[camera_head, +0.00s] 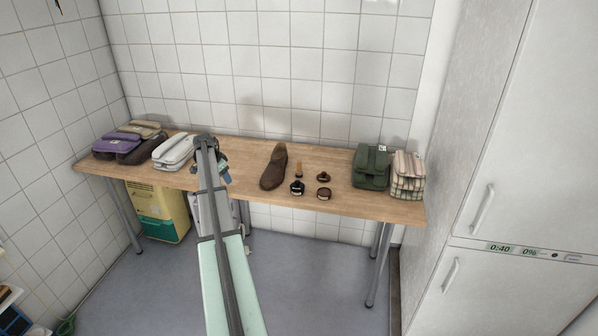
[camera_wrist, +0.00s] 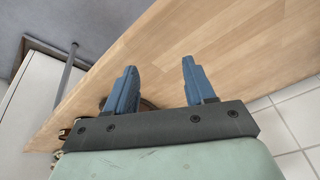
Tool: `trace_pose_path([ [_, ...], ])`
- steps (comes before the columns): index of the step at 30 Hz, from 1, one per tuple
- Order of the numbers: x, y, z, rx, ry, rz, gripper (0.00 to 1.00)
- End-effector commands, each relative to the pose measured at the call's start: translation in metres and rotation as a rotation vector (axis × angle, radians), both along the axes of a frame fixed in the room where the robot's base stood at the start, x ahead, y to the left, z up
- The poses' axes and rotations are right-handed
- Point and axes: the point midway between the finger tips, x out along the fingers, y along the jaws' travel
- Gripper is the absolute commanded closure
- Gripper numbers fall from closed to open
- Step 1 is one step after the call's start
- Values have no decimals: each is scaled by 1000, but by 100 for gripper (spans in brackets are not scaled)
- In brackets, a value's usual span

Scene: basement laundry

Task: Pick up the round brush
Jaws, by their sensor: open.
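Several small shoe-care items sit on the wooden table, right of a brown shoe (camera_head: 274,167). One is a dark round piece with a knob and a pale band (camera_head: 297,187), which looks like the round brush; I cannot tell for sure. A similar dark, knobbed piece (camera_head: 323,177) is to its right. My gripper (camera_head: 226,174) is left of the shoe, with blue fingers apart. In the wrist view the gripper (camera_wrist: 158,70) is open and empty over bare wood. Dark and brown things are partly hidden behind its left finger and mount.
A round brown tin (camera_head: 324,193) and a small upright brown item (camera_head: 299,169) stand near the brush. A green bag (camera_head: 371,167) and a checked bag (camera_head: 408,175) are at the right. White (camera_head: 174,152) and purple (camera_head: 118,144) bags are at the left. A tiled wall backs the table (camera_head: 392,208).

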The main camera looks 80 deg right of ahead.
Motion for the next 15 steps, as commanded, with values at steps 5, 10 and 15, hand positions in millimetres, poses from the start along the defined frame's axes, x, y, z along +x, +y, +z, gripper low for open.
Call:
trace_pose_path([
  [5, -73, -68, 38, 55, -70, -261, 46],
  [10, -147, -112, 65, 135, -131, -506, 46],
  [15, -218, -143, 92, 212, -182, -723, 46],
])
